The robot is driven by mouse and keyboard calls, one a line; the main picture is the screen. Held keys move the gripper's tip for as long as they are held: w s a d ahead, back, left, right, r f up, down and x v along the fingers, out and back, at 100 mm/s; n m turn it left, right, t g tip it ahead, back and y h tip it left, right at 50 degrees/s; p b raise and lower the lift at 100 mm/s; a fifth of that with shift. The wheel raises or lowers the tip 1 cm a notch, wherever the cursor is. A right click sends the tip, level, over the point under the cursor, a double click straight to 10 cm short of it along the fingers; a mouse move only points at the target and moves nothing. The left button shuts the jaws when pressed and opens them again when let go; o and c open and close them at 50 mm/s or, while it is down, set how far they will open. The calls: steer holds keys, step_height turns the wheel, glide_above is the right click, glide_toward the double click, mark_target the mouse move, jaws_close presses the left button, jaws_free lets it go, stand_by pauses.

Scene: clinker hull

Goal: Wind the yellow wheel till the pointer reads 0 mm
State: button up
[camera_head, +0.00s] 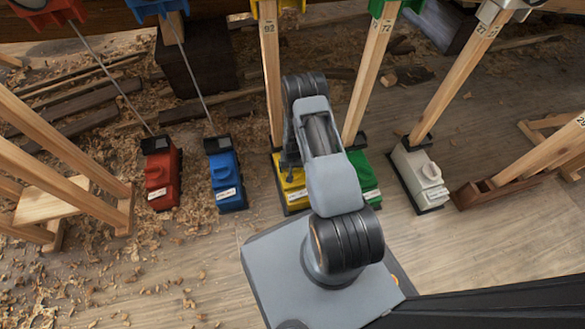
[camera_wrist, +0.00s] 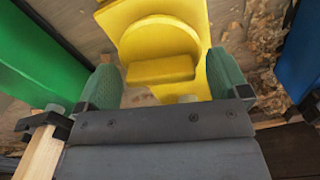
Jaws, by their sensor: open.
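The yellow jack (camera_head: 290,190) stands on the floor in the head view, partly hidden behind my arm. In the wrist view its yellow wheel (camera_wrist: 158,38) shows as a round disc with a raised bar (camera_wrist: 160,70) across it. My gripper (camera_wrist: 166,75) is open, with one green pad on each side of the bar. Whether either pad touches the bar I cannot tell. The pointer and its mm scale cannot be made out in either view.
A red jack (camera_head: 161,175) and a blue jack (camera_head: 225,180) stand to the left. A green jack (camera_head: 364,178) and a white jack (camera_head: 421,178) stand to the right. Wooden props rise from several bases. Shavings litter the left floor; the lower right floor is clearer.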

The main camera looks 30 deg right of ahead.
steer(key=c, duration=0.9)
steer(key=shift+c, duration=0.2)
steer(key=shift+m, duration=0.3)
steer(key=m, duration=0.5)
steer(key=shift+m, duration=0.3)
steer(key=m+b, duration=0.1)
steer(key=m, duration=0.5)
steer(key=shift+m, duration=0.4)
steer(key=o, duration=0.9)
steer(key=shift+o, duration=0.2)
steer(key=shift+r, duration=0.1)
